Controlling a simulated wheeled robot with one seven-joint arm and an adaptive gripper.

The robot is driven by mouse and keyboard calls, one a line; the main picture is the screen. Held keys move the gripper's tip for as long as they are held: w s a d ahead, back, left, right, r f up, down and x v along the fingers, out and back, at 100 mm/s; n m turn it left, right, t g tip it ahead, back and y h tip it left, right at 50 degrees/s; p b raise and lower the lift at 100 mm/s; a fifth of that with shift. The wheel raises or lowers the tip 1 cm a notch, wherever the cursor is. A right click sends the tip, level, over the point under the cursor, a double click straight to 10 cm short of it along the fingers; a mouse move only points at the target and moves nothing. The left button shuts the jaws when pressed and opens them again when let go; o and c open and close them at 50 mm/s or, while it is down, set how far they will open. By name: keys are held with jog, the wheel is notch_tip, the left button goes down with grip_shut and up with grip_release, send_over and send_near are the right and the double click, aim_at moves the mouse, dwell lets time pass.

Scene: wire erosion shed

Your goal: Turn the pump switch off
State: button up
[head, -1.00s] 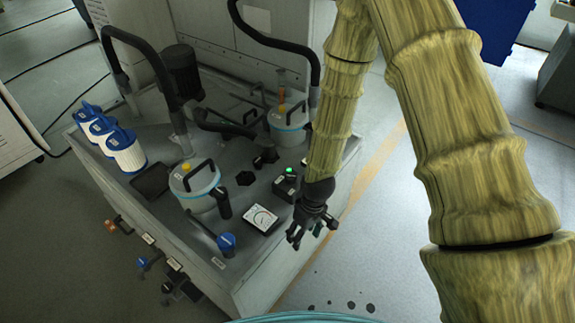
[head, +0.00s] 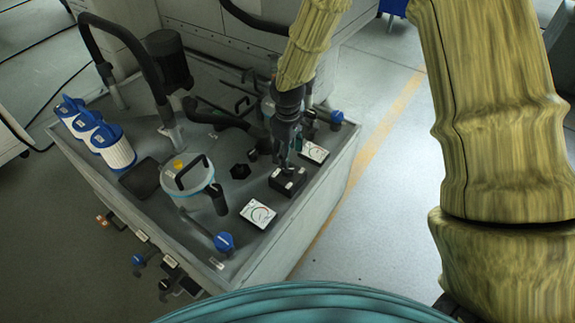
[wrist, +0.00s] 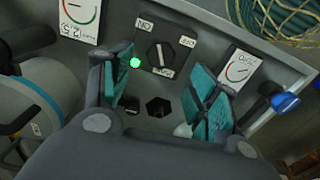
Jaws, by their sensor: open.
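The pump switch (wrist: 160,53) is a black rotary knob with a pale line on a dark plate, between white labels, in the upper middle of the wrist view. A green lamp (wrist: 135,63) glows beside it. In the head view the dark switch box (head: 288,182) sits on the grey tank top, partly covered by my gripper (head: 287,160). In the wrist view my gripper (wrist: 165,92) is open and empty, its teal-padded fingers apart on either side below the knob. I cannot tell whether a finger touches the box.
Dial gauges (head: 258,213) (head: 313,152) flank the switch box. A lidded canister (head: 190,181), blue-topped filters (head: 113,147) and black hoses (head: 140,45) stand on the tank (head: 240,255). Open floor lies to the right.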

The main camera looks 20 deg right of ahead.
aim_at(288, 171)
jog(key=shift+f+p, duration=0.3)
jog(key=shift+f, duration=3.2)
jog(key=c, duration=1)
